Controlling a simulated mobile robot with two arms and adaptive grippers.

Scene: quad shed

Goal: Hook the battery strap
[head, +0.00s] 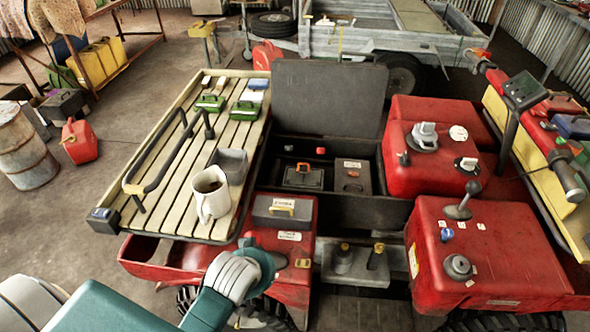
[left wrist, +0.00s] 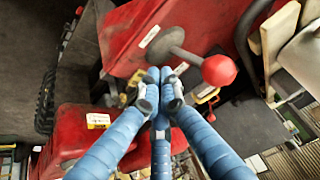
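An open black storage box (head: 375,212) sits in the middle of the red quad, its lid (head: 325,98) raised. Inside are a dark battery-like case (head: 303,177) with orange on top and a second dark case (head: 352,177) with a pale label. I cannot make out a strap or hook with certainty. My left gripper (head: 262,268) is over the red bodywork, left of and nearer than the box; its fingers are mostly hidden there. In the left wrist view its blue fingers (left wrist: 160,88) come together at the tips, with nothing clearly held. My right gripper is not in view.
A red-knobbed lever (left wrist: 219,70) stands close beside the left fingertips. Red tanks (head: 425,150) with caps stand right of the box.

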